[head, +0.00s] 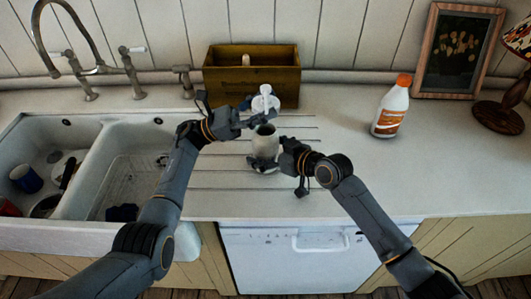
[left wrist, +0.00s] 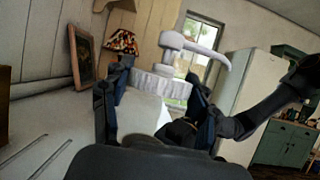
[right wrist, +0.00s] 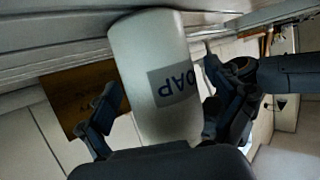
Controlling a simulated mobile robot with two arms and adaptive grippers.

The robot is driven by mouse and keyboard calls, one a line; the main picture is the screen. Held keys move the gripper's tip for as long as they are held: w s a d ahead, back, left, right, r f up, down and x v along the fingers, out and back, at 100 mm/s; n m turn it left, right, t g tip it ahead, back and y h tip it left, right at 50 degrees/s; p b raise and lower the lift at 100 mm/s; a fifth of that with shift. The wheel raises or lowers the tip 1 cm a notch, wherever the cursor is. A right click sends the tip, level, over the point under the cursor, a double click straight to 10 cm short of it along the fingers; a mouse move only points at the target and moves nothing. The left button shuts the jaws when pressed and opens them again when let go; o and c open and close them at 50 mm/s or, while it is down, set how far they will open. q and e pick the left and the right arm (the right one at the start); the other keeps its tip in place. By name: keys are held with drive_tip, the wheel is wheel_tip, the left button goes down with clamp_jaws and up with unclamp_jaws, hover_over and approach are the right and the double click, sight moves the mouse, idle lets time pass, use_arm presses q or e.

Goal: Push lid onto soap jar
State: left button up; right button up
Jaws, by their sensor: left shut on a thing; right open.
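The soap jar (head: 265,143) is a pale, open-topped jar standing upright on the counter. In the right wrist view the jar (right wrist: 150,60) shows a grey label with dark letters, upside down. The lid (head: 265,101) is white with a pump spout. My left gripper (head: 259,119) is shut on the lid and holds it above the jar's mouth, apart from it. In the left wrist view the lid's rim (left wrist: 160,85) is between the fingers. My right gripper (head: 268,162) is open, with its fingers on either side of the jar; contact cannot be told.
A wooden box (head: 252,80) stands behind the jar against the wall. A white bottle with an orange cap (head: 391,108), a picture frame (head: 459,50) and a lamp (head: 500,115) stand to the right. A double sink (head: 95,160) with dishes is at left. The counter's right front is clear.

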sight(255, 135)
drive_tip(key=c, duration=1.8)
use_arm(q)
drive_tip(key=shift+f, duration=2.45)
drive_tip(key=shift+f, duration=0.9)
use_arm(e)
drive_tip(key=shift+f, duration=0.1)
use_arm(q)
drive_tip(key=shift+f, duration=0.1)
drive_tip(key=shift+f+b, duration=0.5)
drive_tip(key=shift+b, duration=0.15)
drive_tip(key=shift+s+f, duration=0.15)
drive_tip(key=shift+f, duration=0.2)
use_arm(e)
drive_tip(key=shift+r, duration=0.2)
use_arm(q)
drive_tip(key=shift+r, duration=0.4)
use_arm(e)
drive_tip(key=shift+w+f, duration=0.1)
